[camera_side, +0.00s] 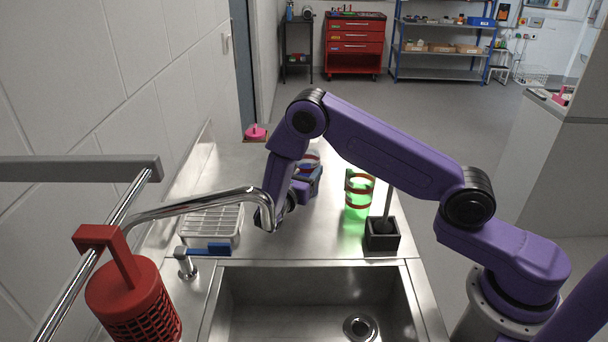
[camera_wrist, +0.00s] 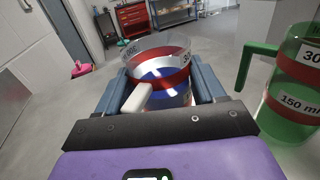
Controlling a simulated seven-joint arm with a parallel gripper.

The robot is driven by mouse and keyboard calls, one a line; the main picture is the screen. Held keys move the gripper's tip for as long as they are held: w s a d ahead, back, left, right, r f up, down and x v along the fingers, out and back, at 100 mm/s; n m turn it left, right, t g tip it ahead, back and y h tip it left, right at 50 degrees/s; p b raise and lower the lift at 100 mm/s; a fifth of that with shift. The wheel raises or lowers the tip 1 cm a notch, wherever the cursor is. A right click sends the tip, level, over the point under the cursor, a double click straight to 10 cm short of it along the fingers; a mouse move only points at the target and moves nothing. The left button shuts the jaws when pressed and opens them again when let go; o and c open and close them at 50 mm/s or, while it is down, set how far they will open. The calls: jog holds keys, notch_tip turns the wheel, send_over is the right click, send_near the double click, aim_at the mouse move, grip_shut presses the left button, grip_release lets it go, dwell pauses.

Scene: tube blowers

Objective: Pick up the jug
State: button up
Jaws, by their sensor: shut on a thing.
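A clear jug with red bands, blue at its lower part and a pale handle (camera_wrist: 175,52) sits between my fingers in the wrist view. Its handle points towards my palm. My gripper (camera_wrist: 160,85) is shut on this jug, with one blue-grey finger on each side. In the side view the jug (camera_side: 308,163) shows partly behind my gripper (camera_side: 305,184), over the steel counter; I cannot tell whether its base touches the counter. A second jug, green with a red band and a green handle (camera_side: 358,192), stands to the right. It also shows in the wrist view (camera_wrist: 290,105).
A black square holder with a rod (camera_side: 382,236) stands in front of the green jug. A drying rack (camera_side: 213,222), a curved tap (camera_side: 200,207) and a sink (camera_side: 320,290) lie nearer the camera. A red basket (camera_side: 135,305) hangs at the left.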

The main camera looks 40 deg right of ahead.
notch_tip(320, 180, up, 10)
dwell(0.5)
dwell(0.3)
jog(key=s+a+r+m+g+h, duration=0.1)
jog(key=s+a+r+m+g, duration=0.2)
jog(key=s+r, duration=0.7)
jog(key=shift+s+a+m+g, duration=0.3)
jog(key=shift+s+a+g, duration=0.55)
jog(key=shift+s+g, duration=0.4)
jog(key=shift+s+d+f, duration=0.1)
jog(key=shift+d+f, duration=0.4)
jog(key=shift+f, duration=0.3)
jog(key=shift+s+d+f, duration=0.15)
jog(key=shift+d+f, duration=0.3)
jog(key=shift+f, duration=0.35)
jog(key=shift+s+d+f, duration=0.1)
jog(key=shift+d+f, duration=0.4)
jog(key=shift+f, duration=0.3)
jog(key=shift+a+r+m+y, duration=0.2)
jog(key=shift+r+m+y, duration=0.3)
jog(key=shift+y, duration=0.5)
